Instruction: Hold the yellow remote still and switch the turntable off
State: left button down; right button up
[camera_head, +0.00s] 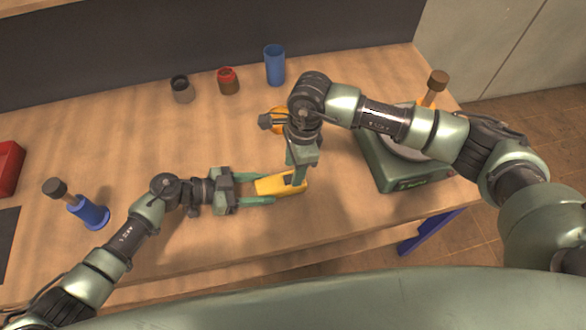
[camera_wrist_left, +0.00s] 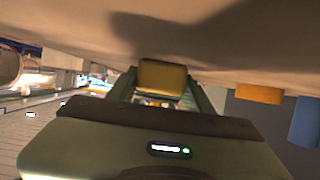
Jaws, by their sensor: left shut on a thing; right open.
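The yellow remote (camera_head: 280,185) lies near the table's front edge. My left gripper (camera_head: 268,188) reaches in from the left and is shut on the remote, a finger along each side. The left wrist view shows the remote (camera_wrist_left: 162,77) end-on between the fingers. My right gripper (camera_head: 298,178) points down over the remote's right part and is open. I cannot tell whether its fingertips touch the remote, and they cover part of its top. The turntable (camera_head: 405,182) has a green base and a pale platter, partly hidden by my right arm.
A dark cup (camera_head: 182,89), a red-topped jar (camera_head: 228,81) and a blue cup (camera_head: 275,65) stand at the back. An orange thing (camera_head: 275,118) is half hidden behind my right wrist. A blue holder (camera_head: 90,213) and a red box (camera_head: 9,166) are at the left. The table's centre-left is clear.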

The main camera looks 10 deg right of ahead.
notch_tip(320, 180, up, 10)
jog(key=d, duration=0.1)
jog(key=shift+d+r, duration=0.2)
jog(key=shift+w, duration=0.1)
pick_arm(q)
jog(key=c, duration=0.5)
grip_release()
